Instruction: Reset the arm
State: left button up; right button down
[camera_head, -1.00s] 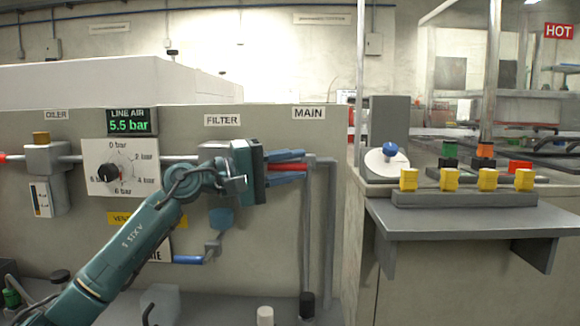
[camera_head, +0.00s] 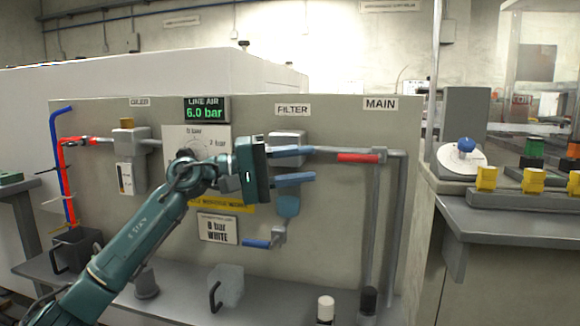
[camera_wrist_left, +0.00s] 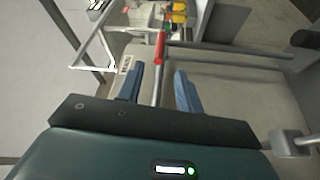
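My left arm reaches in from the lower left of the head view. My left gripper (camera_head: 304,165) is open, its two blue fingers spread apart and empty, in front of the panel below the FILTER label. The red MAIN valve handle (camera_head: 358,157) lies along the pipe to the right of the fingertips, apart from them. In the left wrist view the red handle (camera_wrist_left: 159,45) shows beyond the gap between the blue fingers (camera_wrist_left: 158,84). My right gripper is not in view.
The line air display (camera_head: 205,109) reads 6.0 bar. The round dial is partly hidden by my arm. A blue-handled drain lever (camera_head: 257,243) hangs below the filter (camera_head: 288,206). A grey shelf with yellow blocks (camera_head: 532,181) stands at the right.

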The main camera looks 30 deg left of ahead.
pick_arm(q)
jog(key=shift+v, duration=0.9)
